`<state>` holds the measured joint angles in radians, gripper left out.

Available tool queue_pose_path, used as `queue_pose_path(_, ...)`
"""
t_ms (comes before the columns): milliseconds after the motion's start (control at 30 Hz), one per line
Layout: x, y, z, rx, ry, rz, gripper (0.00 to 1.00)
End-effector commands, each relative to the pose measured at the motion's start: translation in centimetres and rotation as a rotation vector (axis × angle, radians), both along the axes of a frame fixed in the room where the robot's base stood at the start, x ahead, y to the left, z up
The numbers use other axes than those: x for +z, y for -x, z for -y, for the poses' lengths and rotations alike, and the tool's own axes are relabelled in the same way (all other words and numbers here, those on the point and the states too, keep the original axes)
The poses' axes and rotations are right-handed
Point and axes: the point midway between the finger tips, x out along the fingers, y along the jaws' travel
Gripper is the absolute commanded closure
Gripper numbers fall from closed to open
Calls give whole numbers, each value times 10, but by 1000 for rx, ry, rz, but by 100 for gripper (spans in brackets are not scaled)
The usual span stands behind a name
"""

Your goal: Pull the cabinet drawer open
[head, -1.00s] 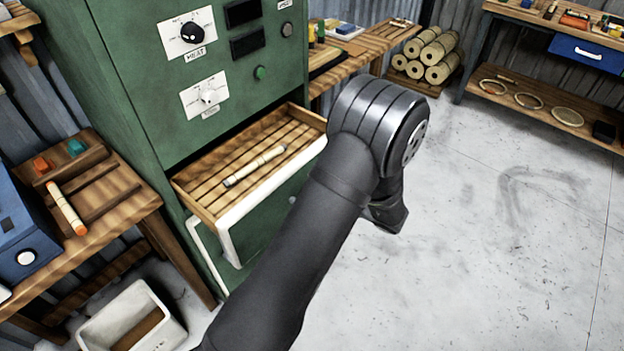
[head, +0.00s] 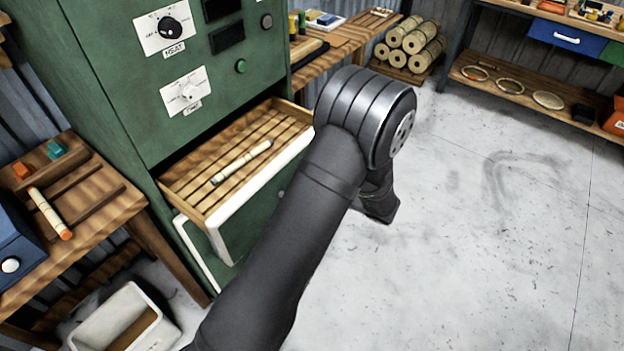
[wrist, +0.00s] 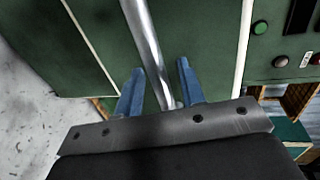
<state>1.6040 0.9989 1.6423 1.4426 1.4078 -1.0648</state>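The green cabinet (head: 120,90) stands at the left in the head view. Its slatted wooden drawer (head: 207,166) with a pale front rim is pulled out, and a pale rattan piece (head: 241,162) lies on the slats. In the head view my arm hides my gripper and part of the drawer front. In the wrist view my gripper (wrist: 158,78) has two blue fingers spread apart before a green panel. A metal bar (wrist: 145,40), apparently the handle, runs between them, with green showing on both sides. Contact is not visible.
A wooden bench (head: 110,225) with a rattan stick stands left of the drawer. A white bin (head: 88,322) is on the floor at lower left. Rattan rolls (head: 414,40) lie at the back. The pale floor (head: 480,260) on the right is clear.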

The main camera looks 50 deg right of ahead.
Motion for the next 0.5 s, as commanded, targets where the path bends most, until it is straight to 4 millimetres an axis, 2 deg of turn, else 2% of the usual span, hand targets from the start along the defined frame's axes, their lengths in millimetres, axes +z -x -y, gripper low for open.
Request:
queue_pose_path(167,7,29,1,-6,2,0,64)
queue_pose_path(500,23,112,1,-5,2,0,64)
